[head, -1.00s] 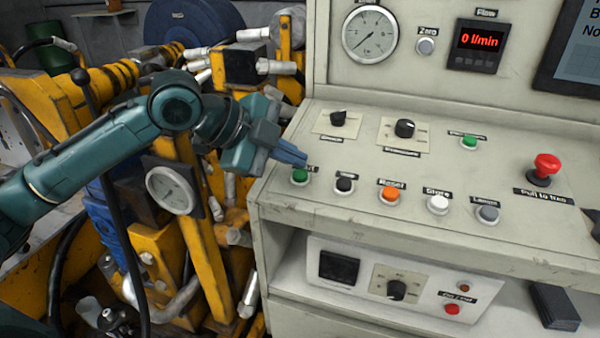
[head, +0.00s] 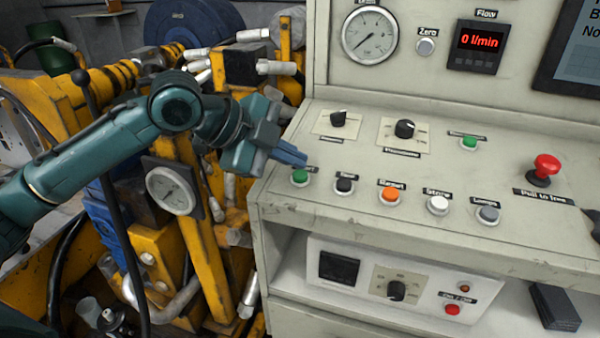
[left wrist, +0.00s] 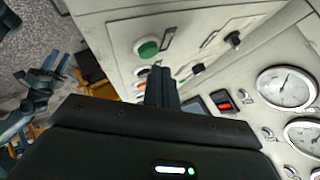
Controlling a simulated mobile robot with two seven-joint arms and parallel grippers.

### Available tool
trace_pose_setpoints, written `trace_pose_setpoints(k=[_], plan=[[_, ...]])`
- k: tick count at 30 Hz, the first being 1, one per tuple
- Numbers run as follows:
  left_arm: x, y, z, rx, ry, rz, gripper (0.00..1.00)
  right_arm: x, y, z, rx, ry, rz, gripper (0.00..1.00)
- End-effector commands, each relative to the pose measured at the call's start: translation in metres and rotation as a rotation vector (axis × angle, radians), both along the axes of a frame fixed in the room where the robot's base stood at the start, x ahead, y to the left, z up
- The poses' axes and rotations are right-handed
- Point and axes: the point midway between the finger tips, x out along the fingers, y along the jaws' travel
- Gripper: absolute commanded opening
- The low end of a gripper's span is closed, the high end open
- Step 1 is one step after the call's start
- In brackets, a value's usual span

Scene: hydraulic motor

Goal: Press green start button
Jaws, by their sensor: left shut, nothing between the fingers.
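The green start button (head: 300,177) is at the front left corner of the sloped console panel, first in the front row. Its label is partly covered by my left gripper (head: 303,160). The left gripper is shut and empty, with its blue fingertips just above and behind the button in the head view; I cannot tell the exact gap. In the left wrist view the green button (left wrist: 147,48) shows clear of the shut fingers (left wrist: 160,75), beyond their tips.
Black, orange (head: 389,195), white and grey buttons continue the row. Another green button (head: 469,142) and two knobs sit behind. A red mushroom button (head: 545,169) is at right. The flow display (head: 479,46) reads 0 l/min. Yellow machinery with a gauge (head: 172,190) fills the left.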

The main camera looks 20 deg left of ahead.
Motion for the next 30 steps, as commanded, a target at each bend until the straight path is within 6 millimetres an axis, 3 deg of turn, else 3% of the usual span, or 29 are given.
trace_pose_setpoints(k=[30], plan=[[0.0013, -0.0001, -0.0087, 0.0, 0.0, 0.0, 0.0, 0.0009, 0.0003, 0.0065, 0.002, -0.007, 0.0, 0.36]])
